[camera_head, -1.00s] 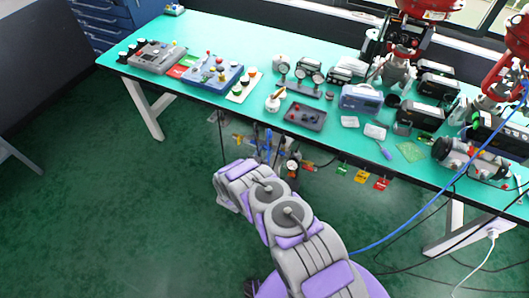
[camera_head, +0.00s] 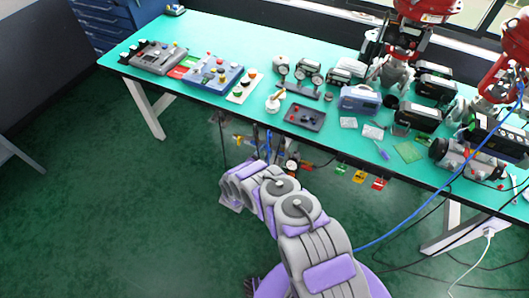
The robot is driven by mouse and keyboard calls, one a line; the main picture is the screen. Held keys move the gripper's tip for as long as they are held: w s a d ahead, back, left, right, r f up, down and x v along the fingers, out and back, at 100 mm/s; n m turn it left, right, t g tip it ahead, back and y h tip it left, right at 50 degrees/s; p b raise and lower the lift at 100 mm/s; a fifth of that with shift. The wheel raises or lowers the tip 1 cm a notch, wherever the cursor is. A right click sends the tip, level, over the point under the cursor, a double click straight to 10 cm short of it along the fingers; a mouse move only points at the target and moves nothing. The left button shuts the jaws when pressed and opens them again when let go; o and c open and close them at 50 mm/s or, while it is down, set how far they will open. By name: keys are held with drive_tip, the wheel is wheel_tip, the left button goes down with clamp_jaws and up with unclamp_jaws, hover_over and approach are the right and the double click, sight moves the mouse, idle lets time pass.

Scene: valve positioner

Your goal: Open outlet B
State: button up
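Outlet B cannot be told for sure at this size. Several valves with hoses and small handles hang below the front edge of the green table, among them a blue-handled part (camera_head: 256,137) and a round gauge (camera_head: 291,166). Green, yellow and red tags (camera_head: 360,176) hang along the same edge to the right. My grey and purple arm reaches up from the bottom of the picture toward these valves and hides part of them. My gripper is not clearly visible; the arm's far end is near a small light plate at its left.
The green table (camera_head: 330,88) crosses the picture, with control boxes (camera_head: 213,75) at left and instruments at right. Two red robot arms (camera_head: 430,8) stand at the back right. A blue cable (camera_head: 432,204) hangs at right. The green floor (camera_head: 120,220) at left is clear.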

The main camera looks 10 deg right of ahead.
drive_tip(key=m+b, duration=0.1)
drive_tip(key=m, duration=0.9)
drive_tip(key=shift+s+f+m, duration=0.1)
drive_tip(key=shift+f+m, duration=0.05)
drive_tip(key=shift+m, duration=0.15)
drive_tip(key=shift+f+m, duration=0.1)
drive_tip(key=shift+m, duration=0.2)
drive_tip(key=o, duration=0.8)
drive_tip(key=shift+o, duration=1.3)
drive_tip(key=v, duration=1.7)
drive_tip(key=shift+a, duration=0.2)
